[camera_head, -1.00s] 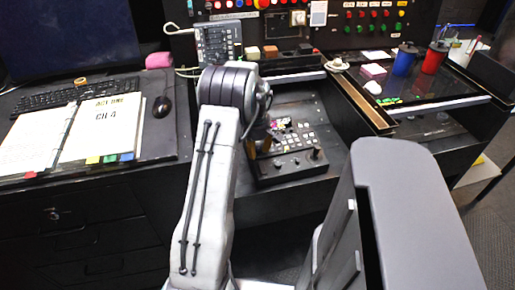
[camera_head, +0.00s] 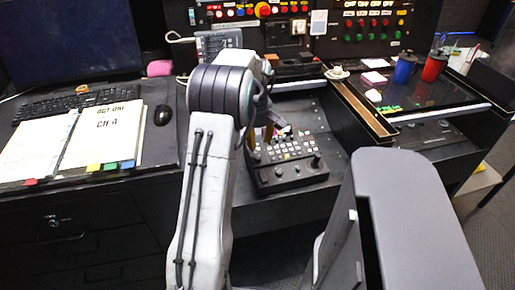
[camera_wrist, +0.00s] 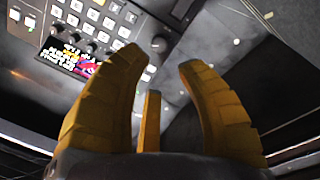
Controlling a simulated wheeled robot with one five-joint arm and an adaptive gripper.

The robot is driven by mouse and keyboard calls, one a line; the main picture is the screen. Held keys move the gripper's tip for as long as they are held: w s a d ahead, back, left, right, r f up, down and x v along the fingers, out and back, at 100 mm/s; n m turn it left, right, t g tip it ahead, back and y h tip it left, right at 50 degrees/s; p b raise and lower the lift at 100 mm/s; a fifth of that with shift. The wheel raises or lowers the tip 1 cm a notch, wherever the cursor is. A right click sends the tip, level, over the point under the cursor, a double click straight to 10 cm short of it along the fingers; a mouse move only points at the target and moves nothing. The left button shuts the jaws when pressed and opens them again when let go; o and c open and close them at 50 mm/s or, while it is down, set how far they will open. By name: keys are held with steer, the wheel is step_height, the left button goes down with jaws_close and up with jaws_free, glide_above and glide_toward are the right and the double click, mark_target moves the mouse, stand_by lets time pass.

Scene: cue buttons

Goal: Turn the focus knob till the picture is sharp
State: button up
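The black control box (camera_head: 290,178) sits in the desk recess in the head view, with rows of pale buttons and several dark knobs. A small screen with a coloured picture (camera_wrist: 72,55) shows at left in the wrist view; I cannot tell how sharp it is. A dark round knob (camera_wrist: 160,44) shows beyond and between my fingertips; no readable label tells me whether it is the focus knob. My gripper (camera_wrist: 158,68) has yellow fingers spread apart, with nothing between them and no clear contact. In the head view my arm partly hides the gripper and the box's left side.
An upright panel (camera_head: 375,22) with lit buttons stands behind. A blue cup (camera_head: 404,68) and a red cup (camera_head: 433,68) stand on the right-hand shelf. An open binder (camera_head: 100,135), a keyboard (camera_head: 75,103) and a mouse (camera_head: 163,114) lie on the left desk.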

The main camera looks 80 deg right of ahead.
steer(key=shift+a+r, duration=0.2)
steer(key=shift+r, duration=1.5)
steer(key=w+a+f+m+y, duration=0.1)
steer(key=a+f+m, duration=0.2)
steer(key=a+m, duration=0.35)
steer(key=w+a+f+m+y, duration=0.1)
steer(key=w+a+f+m, duration=0.1)
steer(key=a+m, duration=0.45)
steer(key=w+a+r+n+t+p, duration=0.1)
steer(key=w+a+r+n, duration=0.4)
steer(key=a, duration=0.7)
steer(key=w+a+r+n+t+p, duration=0.1)
steer(key=w+a+r+n+p, duration=0.3)
steer(key=a, duration=0.8)
steer(key=w+a+r+n+t+p, duration=0.1)
steer(key=w+a+r+n+p, duration=0.2)
steer(key=w+a+r+n, duration=0.4)
steer(key=w+a+r, duration=0.1)
steer(key=a+r, duration=0.1)
steer(key=a, duration=0.4)
steer(key=shift+r+n+h, duration=0.2)
steer(key=shift+n+h, duration=0.2)
